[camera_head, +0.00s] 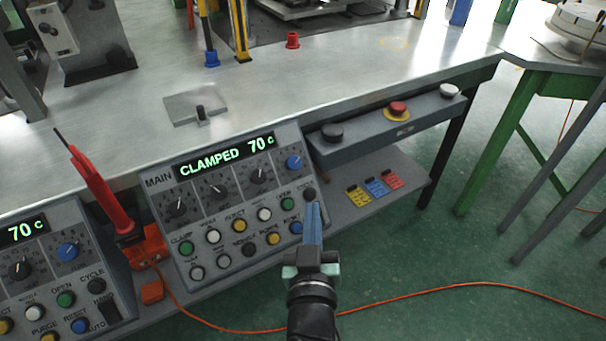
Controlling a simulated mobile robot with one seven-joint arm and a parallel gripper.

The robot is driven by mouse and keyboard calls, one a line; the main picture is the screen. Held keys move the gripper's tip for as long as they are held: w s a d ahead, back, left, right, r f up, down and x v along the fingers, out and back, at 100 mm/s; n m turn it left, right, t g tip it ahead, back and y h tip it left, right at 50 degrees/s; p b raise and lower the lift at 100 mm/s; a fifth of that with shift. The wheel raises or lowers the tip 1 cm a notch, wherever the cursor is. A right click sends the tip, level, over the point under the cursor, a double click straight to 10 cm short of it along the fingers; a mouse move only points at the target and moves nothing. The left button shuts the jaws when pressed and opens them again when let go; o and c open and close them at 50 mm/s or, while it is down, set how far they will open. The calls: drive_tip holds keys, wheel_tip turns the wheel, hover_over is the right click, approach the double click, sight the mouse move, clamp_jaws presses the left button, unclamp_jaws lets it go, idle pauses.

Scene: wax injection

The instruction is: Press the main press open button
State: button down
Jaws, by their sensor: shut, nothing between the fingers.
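The main press panel (155,199) is a grey sloped box under the table's front edge, labelled MAIN. Its lit display (226,156) reads CLAMPED 70 c. A green button (287,204) sits at the right of the upper button row; its label looks like OPEN but is small. Another green button (187,249), labelled CLAMP, is at the left end. My gripper (313,208) is shut and empty. In the picture its blue fingertips lie just below the dark button (309,194) and right of the green button and a blue button (296,228). I cannot tell whether they touch the panel.
A second panel (95,253) stands at the left, with a red-handled tool (100,185) between the two. A grey control bar (365,133) with a red button and a shelf with coloured tags (377,187) lie to the right. An orange cable (440,288) crosses the green floor.

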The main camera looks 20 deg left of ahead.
sight(288, 204)
drive_tip(key=shift+s+f+h+p, duration=0.1)
drive_tip(key=shift+f+h+p, duration=0.2)
drive_tip(key=shift+p, duration=0.3)
drive_tip(key=shift+w+a+f+p, duration=0.45)
drive_tip(key=shift+w+a+f, duration=0.65)
drive_tip(key=shift+a+f, duration=0.25)
drive_tip(key=shift+w+a+f+p, duration=0.45)
drive_tip(key=shift+w+a+f, duration=0.7)
drive_tip(key=shift+f, duration=0.3)
drive_tip(key=shift+a, duration=0.15)
drive_tip(key=shift+w+a+f, duration=0.1)
drive_tip(key=shift+a+f, duration=0.05)
drive_tip(key=shift+f, duration=0.1)
